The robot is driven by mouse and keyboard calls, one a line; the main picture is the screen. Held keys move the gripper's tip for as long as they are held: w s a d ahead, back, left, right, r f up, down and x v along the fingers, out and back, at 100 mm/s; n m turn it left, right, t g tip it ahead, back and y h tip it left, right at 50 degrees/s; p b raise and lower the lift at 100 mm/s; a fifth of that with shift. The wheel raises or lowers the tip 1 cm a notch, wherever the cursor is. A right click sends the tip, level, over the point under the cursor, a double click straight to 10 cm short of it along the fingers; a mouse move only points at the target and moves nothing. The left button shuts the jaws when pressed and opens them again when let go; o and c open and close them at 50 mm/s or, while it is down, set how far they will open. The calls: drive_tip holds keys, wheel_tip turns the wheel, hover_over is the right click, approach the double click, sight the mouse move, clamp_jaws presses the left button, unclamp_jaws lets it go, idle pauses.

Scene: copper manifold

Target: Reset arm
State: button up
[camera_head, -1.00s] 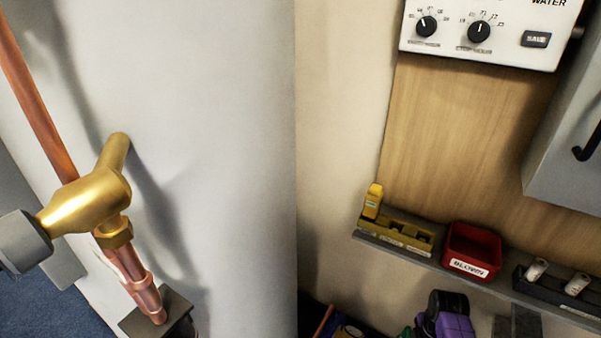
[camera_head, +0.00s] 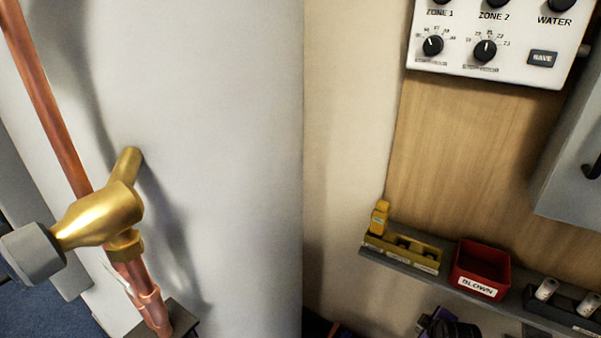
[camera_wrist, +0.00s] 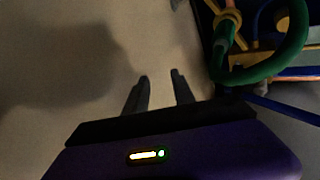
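My gripper (camera_wrist: 160,82) shows in the wrist view, with its two dark fingers apart and nothing between them. It is in front of a plain beige surface, clear of the pipes and hoses at the upper right. In the head view, a purple and black piece (camera_head: 447,325), which looks like part of my arm, shows at the bottom edge below the shelf; the gripper fingers cannot be made out there. A brass valve (camera_head: 105,215) with a grey knob (camera_head: 32,252) sits on a copper pipe (camera_head: 48,110) at the left.
A shelf (camera_head: 405,267) carries a yellow holder (camera_head: 402,250), a red bin (camera_head: 482,268) labelled BLOWN and a black holder with white cylinders (camera_head: 546,288). A control panel (camera_head: 495,45) is above. In the wrist view, a green hose (camera_wrist: 262,72) curls close by at the right.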

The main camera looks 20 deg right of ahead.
drive_tip(key=s+a+r+m+t, duration=0.35)
drive_tip(key=s+a+r, duration=0.25)
drive_tip(key=a+r, duration=0.3)
drive_tip(key=s+a+r+m+t, duration=0.3)
drive_tip(key=s+a+r+t, duration=0.2)
drive_tip(key=s+a+r, duration=0.45)
drive_tip(key=s+a+r+n+y, duration=0.1)
drive_tip(key=s+a+r+y, duration=0.1)
drive_tip(key=s+a+r, duration=0.5)
drive_tip(key=s+a+r+y, duration=0.25)
drive_tip(key=s+a, duration=0.25)
drive_tip(key=s, duration=0.4)
wheel_tip(320, 180, up, 15)
drive_tip(key=p, duration=1.5)
drive_tip(key=shift+w, duration=0.15)
